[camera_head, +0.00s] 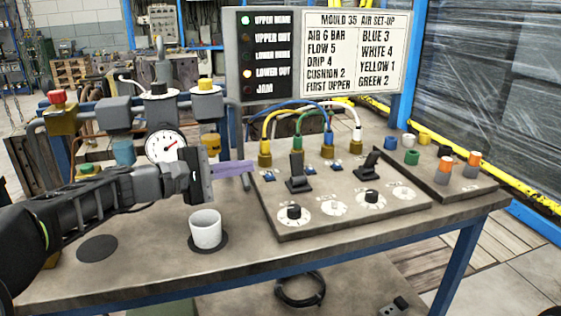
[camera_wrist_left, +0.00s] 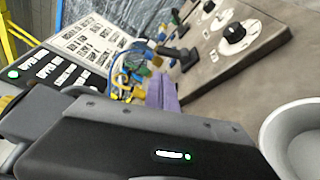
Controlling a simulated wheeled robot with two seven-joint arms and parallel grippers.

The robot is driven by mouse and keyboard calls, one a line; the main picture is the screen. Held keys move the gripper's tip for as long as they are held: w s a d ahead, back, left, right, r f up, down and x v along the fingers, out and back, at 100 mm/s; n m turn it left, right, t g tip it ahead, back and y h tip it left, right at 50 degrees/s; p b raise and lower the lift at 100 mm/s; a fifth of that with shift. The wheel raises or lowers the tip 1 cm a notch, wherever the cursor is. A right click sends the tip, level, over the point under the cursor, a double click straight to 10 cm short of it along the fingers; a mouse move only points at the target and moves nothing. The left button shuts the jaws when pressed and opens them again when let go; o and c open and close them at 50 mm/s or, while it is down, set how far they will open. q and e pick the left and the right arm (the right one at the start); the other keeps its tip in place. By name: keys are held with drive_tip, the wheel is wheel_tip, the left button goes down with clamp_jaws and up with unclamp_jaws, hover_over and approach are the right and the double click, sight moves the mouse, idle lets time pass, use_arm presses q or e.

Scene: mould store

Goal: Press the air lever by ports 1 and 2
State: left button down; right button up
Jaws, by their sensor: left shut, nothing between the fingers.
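The panel (camera_head: 415,212) lies on the bench with several hose ports along its back. The air lever by ports 1 and 2 (camera_head: 297,180) is a black lever on a black base, in front of the yellow (camera_head: 264,150) and green hose ports. It stands upright. A black lever also shows in the left wrist view (camera_wrist_left: 183,58). My left gripper (camera_head: 250,167) has purple fingers, shut and empty, pointing right at the panel's left edge. They are left of the lever and appear apart from it. The fingers also show in the left wrist view (camera_wrist_left: 162,92). My right gripper is out of view.
A second black lever (camera_head: 367,166) stands to the right, with dials (camera_head: 294,215) in front. A white cup (camera_head: 206,230) stands below my left gripper. A pressure gauge (camera_head: 166,146) is behind it. A sign board (camera_head: 352,52) stands behind; UPPER HOME and LOWER OUT lamps are lit.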

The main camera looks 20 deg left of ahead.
sight(297, 169)
use_arm(q)
drive_tip(key=shift+w+d, duration=0.1)
drive_tip(key=shift+w, duration=0.05)
drive_tip(key=x, duration=0.9)
drive_tip(key=shift+w+d+f, duration=0.1)
drive_tip(key=shift+w+d, duration=0.15)
drive_tip(key=shift+w, duration=0.05)
